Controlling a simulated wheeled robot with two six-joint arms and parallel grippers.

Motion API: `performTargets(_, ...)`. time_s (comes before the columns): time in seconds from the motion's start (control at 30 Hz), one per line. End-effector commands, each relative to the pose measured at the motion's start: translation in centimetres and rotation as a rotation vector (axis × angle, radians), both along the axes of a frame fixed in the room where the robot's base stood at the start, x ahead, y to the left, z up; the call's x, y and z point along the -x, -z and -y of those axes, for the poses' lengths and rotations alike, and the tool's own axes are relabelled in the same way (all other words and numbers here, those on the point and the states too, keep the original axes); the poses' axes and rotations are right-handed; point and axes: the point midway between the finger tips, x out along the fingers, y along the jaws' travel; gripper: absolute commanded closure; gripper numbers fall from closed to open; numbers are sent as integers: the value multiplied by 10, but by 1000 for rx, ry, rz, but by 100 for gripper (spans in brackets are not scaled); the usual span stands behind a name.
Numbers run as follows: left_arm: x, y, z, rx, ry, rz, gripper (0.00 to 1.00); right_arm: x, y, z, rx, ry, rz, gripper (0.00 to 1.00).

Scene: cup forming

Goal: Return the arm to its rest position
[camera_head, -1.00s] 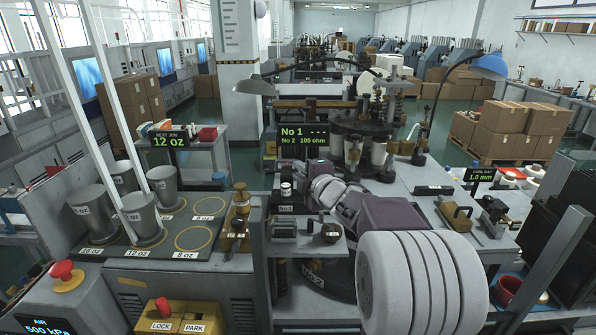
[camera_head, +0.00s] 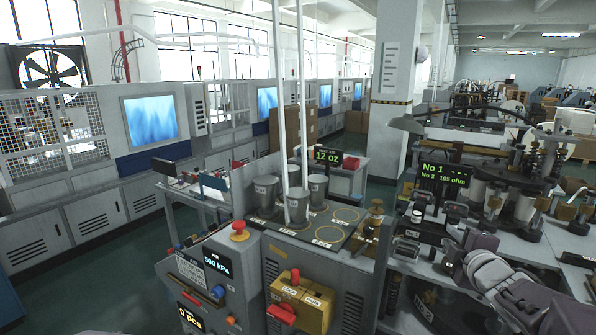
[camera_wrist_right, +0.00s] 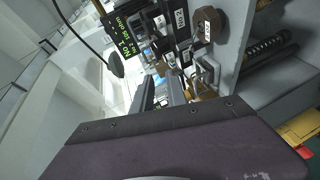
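My right arm comes in from the lower right of the head view, its purple-grey links in front of the right-hand bench. My right gripper (camera_head: 456,213) is small and silver-grey there, beside the No 1 / No 2 display. In the right wrist view its two dark fingers (camera_wrist_right: 162,92) show a narrow gap between them, and nothing is visibly held. The fingertips are small and partly lost against the bench clutter. My left gripper is not in view.
The display (camera_head: 443,178) and a small labelled stand (camera_head: 417,216) are close to the gripper. Grey cups (camera_head: 297,207) stand on a dark ringed mat (camera_head: 328,234) to the left. A yellow LOCK/PARK box (camera_head: 300,303) is below it. Open floor lies farther left.

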Motion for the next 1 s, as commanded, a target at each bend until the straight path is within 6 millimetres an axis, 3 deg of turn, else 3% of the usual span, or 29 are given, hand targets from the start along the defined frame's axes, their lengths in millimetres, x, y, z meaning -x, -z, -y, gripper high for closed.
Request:
performTargets(0.27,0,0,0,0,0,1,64,13,68,-24,-303,140,-144,82)
performTargets(0.47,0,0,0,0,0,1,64,44,136,-56,-567,299,-316,82)
performTargets(0.57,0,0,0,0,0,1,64,71,175,-80,-706,407,-432,82)
performTargets(0.7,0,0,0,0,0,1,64,136,234,-126,-909,626,-650,82)
performTargets(0.8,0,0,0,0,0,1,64,188,263,-157,-1007,795,-797,82)
performTargets(0.9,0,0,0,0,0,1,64,223,276,-175,-1057,912,-888,82)
performTargets(1.0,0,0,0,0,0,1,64,239,280,-183,-1075,967,-927,82)
